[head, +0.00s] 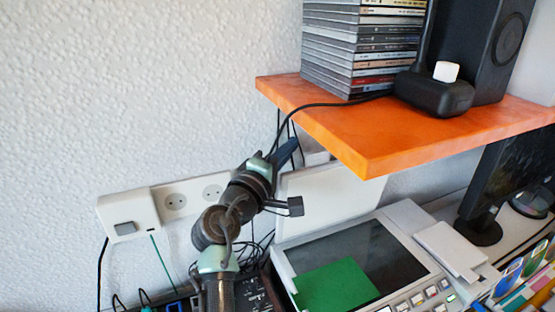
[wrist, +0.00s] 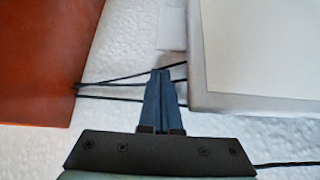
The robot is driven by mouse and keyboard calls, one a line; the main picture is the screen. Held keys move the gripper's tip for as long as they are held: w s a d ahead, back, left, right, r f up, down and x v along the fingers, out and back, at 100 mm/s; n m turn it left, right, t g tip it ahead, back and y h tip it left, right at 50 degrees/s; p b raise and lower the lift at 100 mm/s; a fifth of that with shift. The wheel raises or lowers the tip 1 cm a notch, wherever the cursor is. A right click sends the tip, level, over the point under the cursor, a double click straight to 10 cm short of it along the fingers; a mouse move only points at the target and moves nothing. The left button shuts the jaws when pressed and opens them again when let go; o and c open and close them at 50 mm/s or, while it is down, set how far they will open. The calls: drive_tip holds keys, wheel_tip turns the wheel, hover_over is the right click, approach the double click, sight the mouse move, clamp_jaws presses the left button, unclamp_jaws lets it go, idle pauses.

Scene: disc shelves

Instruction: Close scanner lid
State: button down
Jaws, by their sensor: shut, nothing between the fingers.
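The scanner (head: 375,262) stands at the lower right of the head view with its lid (head: 325,205) raised, standing up at the back near the wall. Its dark glass (head: 380,250) is exposed, with a green sheet (head: 335,285) on the front left part. My gripper (head: 290,150) is shut and empty at the lid's upper left corner, below the shelf. In the wrist view, my gripper (wrist: 161,74) points between the lid's edge (wrist: 196,60) on the right and the shelf on the left. Whether it touches the lid I cannot tell.
An orange shelf (head: 375,140) overhangs the lid, carrying disc cases (head: 360,45), a black device (head: 435,92) and a speaker (head: 485,50). Thin black cables (wrist: 115,80) hang near my fingertips. A socket strip (head: 180,200) is on the wall at left. A monitor (head: 510,180) stands right.

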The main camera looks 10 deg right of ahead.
sight(298, 170)
drive_tip(key=shift+s+d+f+p, duration=0.1)
drive_tip(key=shift+s+p, duration=0.1)
drive_tip(key=shift+s, duration=0.45)
drive_tip(key=shift+s+d+f+p, duration=0.1)
drive_tip(key=shift+s+d+p, duration=0.1)
drive_tip(key=shift+s, duration=0.45)
drive_tip(key=shift+s+d+f+p, duration=0.1)
drive_tip(key=shift+s+p, duration=0.1)
drive_tip(key=shift+s, duration=0.45)
